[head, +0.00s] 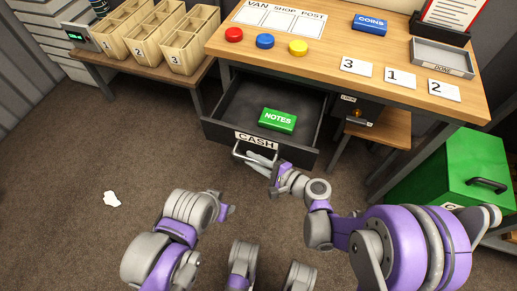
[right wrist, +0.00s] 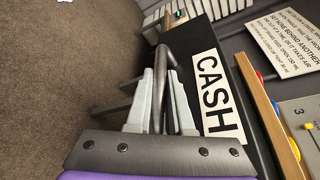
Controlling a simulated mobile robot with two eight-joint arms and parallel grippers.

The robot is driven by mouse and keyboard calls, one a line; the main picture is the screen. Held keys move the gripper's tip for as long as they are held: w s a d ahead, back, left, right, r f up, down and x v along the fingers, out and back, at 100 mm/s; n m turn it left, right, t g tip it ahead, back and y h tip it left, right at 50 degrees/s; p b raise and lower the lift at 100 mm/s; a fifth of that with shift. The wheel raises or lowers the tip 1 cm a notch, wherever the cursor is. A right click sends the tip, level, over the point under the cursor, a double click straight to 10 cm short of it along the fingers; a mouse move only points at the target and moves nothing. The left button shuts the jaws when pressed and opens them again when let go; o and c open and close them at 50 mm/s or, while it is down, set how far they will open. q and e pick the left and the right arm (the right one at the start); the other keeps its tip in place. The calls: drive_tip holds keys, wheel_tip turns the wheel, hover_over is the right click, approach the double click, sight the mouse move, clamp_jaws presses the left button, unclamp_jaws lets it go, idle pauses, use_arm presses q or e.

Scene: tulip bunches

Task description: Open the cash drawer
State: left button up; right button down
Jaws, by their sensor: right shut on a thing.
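The dark cash drawer (head: 215,131), with a "CASH" label (head: 257,139) on its front, stands pulled out from under the wooden counter. A green "NOTES" box (head: 277,119) lies inside it. My right gripper (head: 259,160) is shut on the metal drawer handle (head: 238,152). The right wrist view shows the pale fingers (right wrist: 158,95) on either side of the handle bar (right wrist: 180,85), beside the "CASH" label (right wrist: 217,95). My left arm is low and left of the drawer; its gripper (head: 226,212) is apart from it, and its fingers are unclear.
The counter (head: 325,65) holds red, blue and yellow discs, number cards, a blue "COINS" box (head: 370,23) and a grey tray (head: 443,57). A green box (head: 455,165) stands at right. Floor at left is mostly clear.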

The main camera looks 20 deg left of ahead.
drive_tip(key=shift+s, duration=0.7)
drive_tip(key=c, duration=0.8)
unclamp_jaws()
drive_tip(key=shift+d, duration=0.1)
drive_tip(key=p+v, duration=0.1)
drive_tip(key=v, duration=0.9)
drive_tip(key=shift+s+d, duration=0.2)
drive_tip(key=shift+d, duration=0.1)
